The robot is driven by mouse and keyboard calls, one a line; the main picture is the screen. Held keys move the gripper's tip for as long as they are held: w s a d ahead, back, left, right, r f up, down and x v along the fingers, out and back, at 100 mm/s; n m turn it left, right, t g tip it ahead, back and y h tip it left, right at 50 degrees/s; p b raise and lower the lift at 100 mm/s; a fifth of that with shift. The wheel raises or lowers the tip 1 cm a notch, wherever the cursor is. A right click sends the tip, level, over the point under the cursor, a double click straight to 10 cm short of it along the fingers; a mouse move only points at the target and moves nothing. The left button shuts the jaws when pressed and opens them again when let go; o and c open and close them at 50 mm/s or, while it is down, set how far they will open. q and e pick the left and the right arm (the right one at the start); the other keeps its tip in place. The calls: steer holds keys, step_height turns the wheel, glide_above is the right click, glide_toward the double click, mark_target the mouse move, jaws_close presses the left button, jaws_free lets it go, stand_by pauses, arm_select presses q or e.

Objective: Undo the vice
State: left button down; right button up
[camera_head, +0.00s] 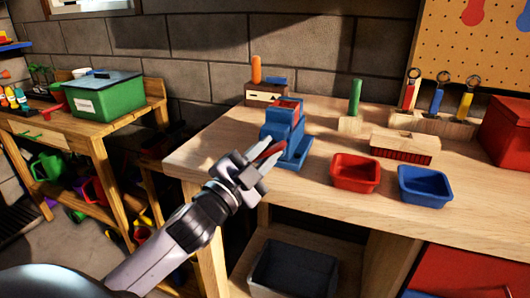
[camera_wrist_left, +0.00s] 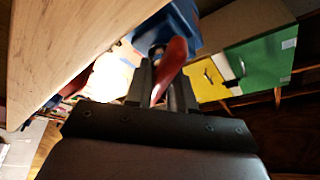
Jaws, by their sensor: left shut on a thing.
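The blue vice (camera_head: 283,128) stands on the wooden workbench near its left front edge. Its red handle (camera_head: 270,153) points out from the front towards my left gripper (camera_head: 254,165). My left gripper is shut on the handle. In the left wrist view the red handle (camera_wrist_left: 170,72) runs between the two dark fingers (camera_wrist_left: 167,85), with the blue vice body (camera_wrist_left: 176,25) just beyond. The vice's jaws show red at the top, but I cannot tell how far apart they are. My right gripper is not in view.
A red bin (camera_head: 355,173) and a blue bin (camera_head: 425,185) sit right of the vice. Behind are a wooden block with an orange handle (camera_head: 256,72), a green-handled tool (camera_head: 355,97) and a brush (camera_head: 405,146). A green box (camera_head: 108,98) stands on the left bench.

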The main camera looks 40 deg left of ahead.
mark_target(261, 157)
arm_select(q)
steer(key=shift+a+r, duration=0.15)
stand_by(0.4)
steer(key=c, duration=1.3)
jaws_free()
steer(key=shift+o, duration=0.9)
steer(key=shift+w, duration=0.1)
steer(key=b+v, duration=0.1)
steer(key=v, duration=0.4)
steer(key=shift+f, duration=0.25)
steer(key=shift+v, duration=1.05)
steer(key=shift+r, duration=0.2)
